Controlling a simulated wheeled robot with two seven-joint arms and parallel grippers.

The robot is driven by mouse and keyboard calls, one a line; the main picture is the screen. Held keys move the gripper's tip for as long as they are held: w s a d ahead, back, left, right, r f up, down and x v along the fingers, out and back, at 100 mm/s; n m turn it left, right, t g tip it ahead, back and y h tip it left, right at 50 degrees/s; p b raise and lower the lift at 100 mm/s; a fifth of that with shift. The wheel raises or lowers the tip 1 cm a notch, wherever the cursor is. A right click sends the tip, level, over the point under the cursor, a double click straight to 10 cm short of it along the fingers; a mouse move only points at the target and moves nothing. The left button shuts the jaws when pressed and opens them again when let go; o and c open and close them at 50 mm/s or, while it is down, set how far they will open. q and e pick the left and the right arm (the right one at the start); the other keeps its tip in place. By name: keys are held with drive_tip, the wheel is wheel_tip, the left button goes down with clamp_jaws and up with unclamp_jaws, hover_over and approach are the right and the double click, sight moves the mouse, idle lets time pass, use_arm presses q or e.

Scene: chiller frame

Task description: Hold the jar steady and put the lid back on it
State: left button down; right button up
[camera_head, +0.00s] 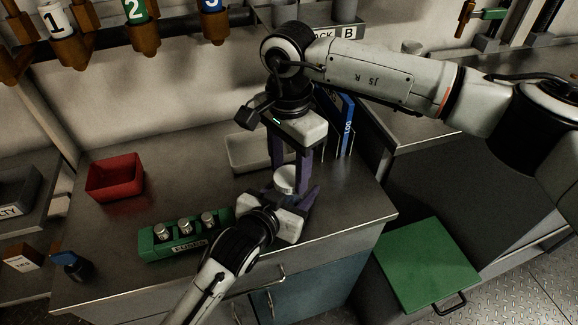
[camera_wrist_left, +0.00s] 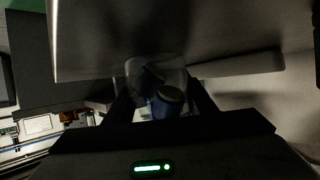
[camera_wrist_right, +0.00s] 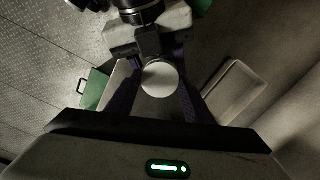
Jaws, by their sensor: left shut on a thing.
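The jar (camera_wrist_left: 168,103) is largely hidden between the fingers of my left gripper (camera_head: 293,200), which is shut on it just above the bench's front edge. The left wrist view shows the jar dimly, with something bluish at its end. The round white lid (camera_head: 286,176) is at the top of the jar; whether it sits on the rim or just above it cannot be told. My right gripper (camera_head: 290,178) points straight down from above, its purple fingers on either side of the lid and seemingly closed on it. The lid also shows between the fingers in the right wrist view (camera_wrist_right: 160,79).
A green rack (camera_head: 160,251) with several small metal-capped vials stands left of the left gripper. A red bin (camera_head: 115,178) is further left. A pale tray (camera_head: 248,153) and blue binder (camera_head: 347,128) are behind the grippers. A green-topped box (camera_head: 430,262) stands right of the bench.

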drive_tip(key=c, duration=0.4)
drive_tip(key=m, duration=0.3)
drive_tip(key=o, duration=1.2)
drive_tip(key=shift+c, duration=0.2)
drive_tip(key=shift+r, duration=2.3)
